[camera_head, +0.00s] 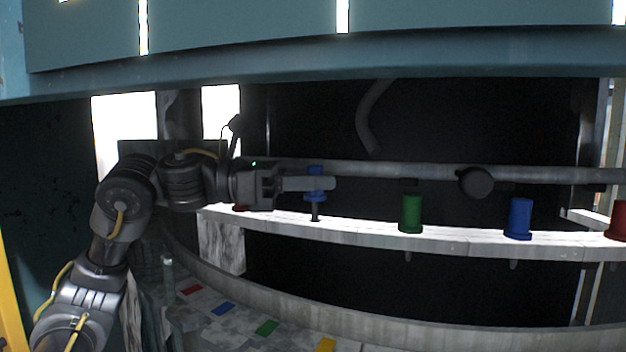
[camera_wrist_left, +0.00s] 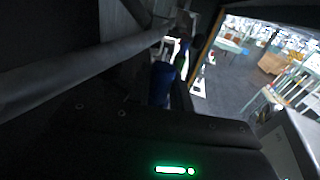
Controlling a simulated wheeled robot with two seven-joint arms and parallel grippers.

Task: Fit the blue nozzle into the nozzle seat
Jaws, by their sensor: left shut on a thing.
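My left gripper (camera_head: 333,184) reaches in from the left above the pale shelf. It is shut on a blue nozzle (camera_head: 315,197), whose blue parts show above and below the fingers. A thin dark stem is under the nozzle and ends at shelf level; I cannot tell whether it touches the shelf or enters it. In the left wrist view a dark blue cylinder (camera_wrist_left: 160,84) shows beyond the gripper body, with its lower part hidden. I cannot pick out the nozzle seat for certain. My right gripper is not in view.
A green piece (camera_head: 411,214), another blue piece (camera_head: 519,219) and a red piece (camera_head: 618,220) stand upright along the shelf (camera_head: 465,244) to the right. A grey pipe (camera_head: 430,172) runs behind, with a round dark fitting (camera_head: 475,182). A teal panel (camera_head: 240,40) overhangs above.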

